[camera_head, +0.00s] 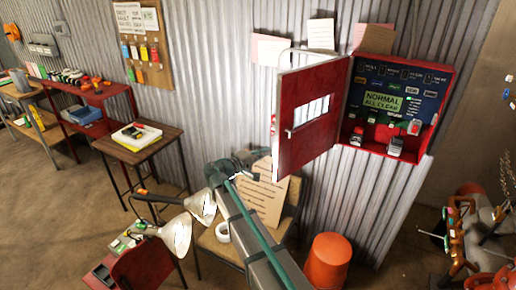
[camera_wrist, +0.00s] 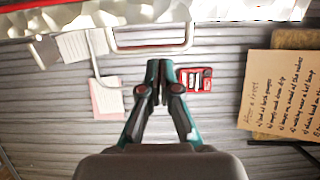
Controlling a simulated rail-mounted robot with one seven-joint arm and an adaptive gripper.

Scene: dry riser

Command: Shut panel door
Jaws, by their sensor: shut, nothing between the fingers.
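The red panel box (camera_head: 410,72) is on the corrugated wall, with a dark inside face of labels, switches and a green "NORMAL ALL CLEAR" display. Its red door (camera_head: 308,140) stands open to the left, swung out from the box, with a barred window and a small handle. My gripper (camera_wrist: 160,82) is shut and empty, its fingertips together in the wrist view. In the head view my arm's end is left of and below the door, seemingly apart from it. A red edge crosses the top of the wrist view; I cannot tell which part it is.
A handwritten cardboard sign (camera_head: 263,192) leans on a chair below the door; it also shows in the wrist view (camera_wrist: 282,98). An orange bin (camera_head: 329,260) stands below the panel. Lamps (camera_head: 178,234) are left of my arm. Orange-and-grey pipework (camera_head: 480,235) is at the right.

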